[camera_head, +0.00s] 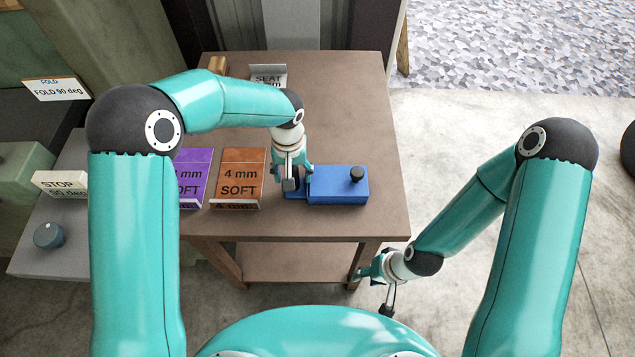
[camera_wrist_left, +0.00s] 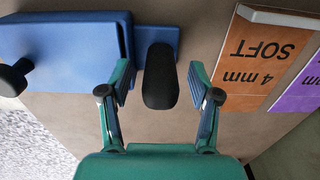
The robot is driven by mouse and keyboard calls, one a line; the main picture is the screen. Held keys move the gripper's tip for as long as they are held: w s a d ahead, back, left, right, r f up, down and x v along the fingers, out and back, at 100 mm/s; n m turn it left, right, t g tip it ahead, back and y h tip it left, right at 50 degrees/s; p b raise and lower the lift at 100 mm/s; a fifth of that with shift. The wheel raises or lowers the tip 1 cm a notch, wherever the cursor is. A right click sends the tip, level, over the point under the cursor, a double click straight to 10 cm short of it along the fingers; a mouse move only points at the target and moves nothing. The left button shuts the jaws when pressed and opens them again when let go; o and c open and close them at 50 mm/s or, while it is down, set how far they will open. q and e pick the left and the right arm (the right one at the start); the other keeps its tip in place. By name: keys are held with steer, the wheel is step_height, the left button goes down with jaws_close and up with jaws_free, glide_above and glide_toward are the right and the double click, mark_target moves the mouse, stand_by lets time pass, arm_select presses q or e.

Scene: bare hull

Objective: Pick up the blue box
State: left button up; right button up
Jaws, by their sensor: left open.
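The blue box (camera_head: 338,190) lies on the brown table near its front edge, with a round black knob (camera_head: 357,175) on its right part. In the left wrist view the blue box (camera_wrist_left: 70,55) shows at the left, with a narrower blue part bearing a black rounded grip (camera_wrist_left: 160,78). My left gripper (camera_head: 291,184) is over the left end of the box; its open fingers (camera_wrist_left: 160,88) appear on either side of the black grip, apart from it in the picture. My right gripper (camera_head: 373,291) hangs low in front of the table, its fingers spread and empty.
An orange "4 mm SOFT" plate (camera_head: 238,175) and a purple plate (camera_head: 193,170) lie left of the box. A "SEAT" sign (camera_head: 268,75) stands at the back. The table's right part (camera_head: 365,110) is clear.

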arm_select(q)
jaws_close()
steer(key=shift+r, duration=0.1)
steer(key=shift+r, duration=0.1)
step_height(320, 180, up, 10)
steer(key=shift+f, duration=0.1)
stand_by(0.6)
steer(key=shift+f, duration=5)
